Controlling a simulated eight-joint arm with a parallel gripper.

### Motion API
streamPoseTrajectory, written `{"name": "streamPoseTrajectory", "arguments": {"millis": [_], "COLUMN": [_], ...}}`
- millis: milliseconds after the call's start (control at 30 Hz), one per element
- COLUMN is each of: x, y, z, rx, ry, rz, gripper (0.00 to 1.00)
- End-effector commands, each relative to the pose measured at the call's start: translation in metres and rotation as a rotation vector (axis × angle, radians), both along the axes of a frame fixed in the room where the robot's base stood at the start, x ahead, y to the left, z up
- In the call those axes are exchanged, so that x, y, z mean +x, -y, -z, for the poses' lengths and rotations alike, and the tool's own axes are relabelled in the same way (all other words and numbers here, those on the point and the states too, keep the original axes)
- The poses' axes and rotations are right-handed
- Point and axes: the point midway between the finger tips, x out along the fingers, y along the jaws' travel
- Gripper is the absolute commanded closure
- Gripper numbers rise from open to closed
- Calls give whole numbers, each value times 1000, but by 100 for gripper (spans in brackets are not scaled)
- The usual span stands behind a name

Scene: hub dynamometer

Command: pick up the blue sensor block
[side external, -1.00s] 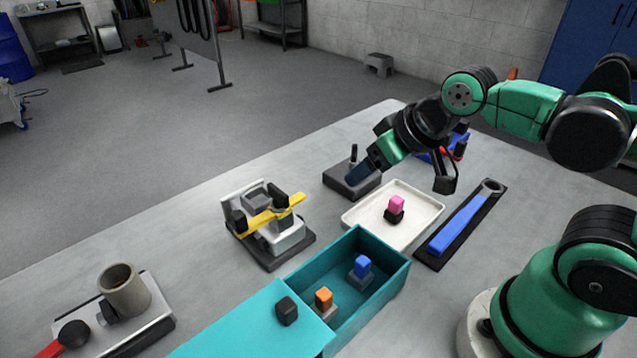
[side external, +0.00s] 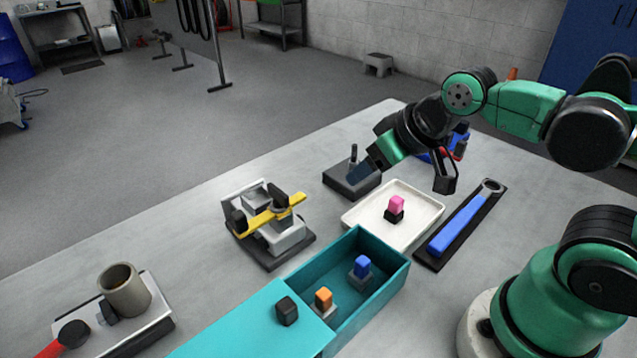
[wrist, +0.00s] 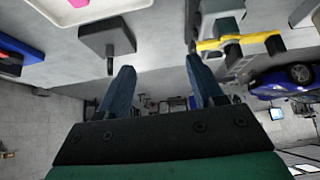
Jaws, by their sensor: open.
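The blue sensor block (side external: 362,266) stands upright on a small grey base inside the teal box (side external: 398,284), near the box's right end. An orange block (side external: 323,298) stands in the same box to its left. My gripper (side external: 361,170) is open and empty. It is beyond the teal box, close to the dark plate with an upright peg (side external: 345,184), and apart from the blue block. In the wrist view the two fingers (wrist: 160,80) are spread with nothing between them. The blue block is not visible in that view.
A white tray (side external: 425,211) with a pink block (side external: 397,204) lies between my gripper and the teal box. A teal lid (side external: 235,325) with a black block (side external: 287,311) covers the box's left part. A yellow-barred fixture (side external: 268,226) and a blue-handled wrench (side external: 458,226) flank the tray.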

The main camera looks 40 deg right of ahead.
Motion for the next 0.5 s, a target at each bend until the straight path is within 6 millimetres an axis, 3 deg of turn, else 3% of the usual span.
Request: {"name": "streamPoseTrajectory", "arguments": {"millis": [167,500], "x": [-2,-37], "y": [-8,-55], "z": [7,51], "rx": [14,19], "ry": [-64,-533], "rz": [-9,-13], "gripper": [39,39]}}
